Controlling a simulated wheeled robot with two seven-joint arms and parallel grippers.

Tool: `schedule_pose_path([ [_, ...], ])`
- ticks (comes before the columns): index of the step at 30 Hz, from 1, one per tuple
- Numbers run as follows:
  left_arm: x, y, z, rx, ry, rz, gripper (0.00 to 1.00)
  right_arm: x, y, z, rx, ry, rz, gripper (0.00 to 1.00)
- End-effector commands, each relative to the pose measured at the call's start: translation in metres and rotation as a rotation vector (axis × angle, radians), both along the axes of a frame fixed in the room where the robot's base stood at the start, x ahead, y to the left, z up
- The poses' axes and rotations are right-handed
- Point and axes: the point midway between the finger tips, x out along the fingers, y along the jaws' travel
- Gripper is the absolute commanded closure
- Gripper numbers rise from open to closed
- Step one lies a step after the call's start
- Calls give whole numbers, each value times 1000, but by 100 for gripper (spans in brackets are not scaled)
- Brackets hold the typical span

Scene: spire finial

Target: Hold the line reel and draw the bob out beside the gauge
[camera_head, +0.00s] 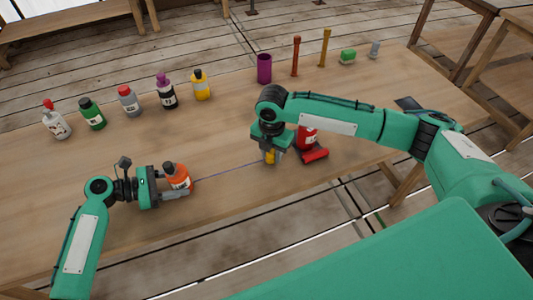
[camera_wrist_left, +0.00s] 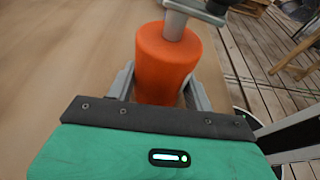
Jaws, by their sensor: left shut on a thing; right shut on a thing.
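In the left wrist view the reel (camera_wrist_left: 165,62) sits between the two fingers. A thin purple-blue line (camera_head: 228,171) runs from the reel to my right gripper (camera_head: 270,154). My right gripper points down, shut on the small yellow bob (camera_head: 270,157), which its fingers partly hide. A red labelled thing with a low red foot (camera_head: 314,154), perhaps the gauge, stands just right of the right gripper, partly behind the arm.
Several bottles stand along the back left, among them a yellow one (camera_head: 201,86) and a green one (camera_head: 92,114). A purple cup (camera_head: 264,68), a red post (camera_head: 295,56), a tan post (camera_head: 324,48) and a green block (camera_head: 347,56) stand at the back. The table's middle is clear.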

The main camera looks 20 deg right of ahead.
Motion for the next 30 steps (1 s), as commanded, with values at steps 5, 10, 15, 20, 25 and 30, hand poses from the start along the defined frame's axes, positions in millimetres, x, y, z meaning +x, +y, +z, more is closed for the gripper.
schedule_pose_path([
  [5,0,0,0,0,0,0,61,0,-9,0,-1,1,-2,91],
  [10,0,0,0,0,0,0,61,-1,-18,0,-1,0,-1,91],
  [15,0,0,0,0,0,0,61,-1,-24,0,-1,-1,-1,91],
  [20,0,0,0,0,0,0,61,-1,-26,0,0,0,0,91],
  [25,0,0,0,0,0,0,61,-1,-26,0,0,0,0,91],
  [30,0,0,0,0,0,0,61,-1,-26,0,0,0,0,91],
])
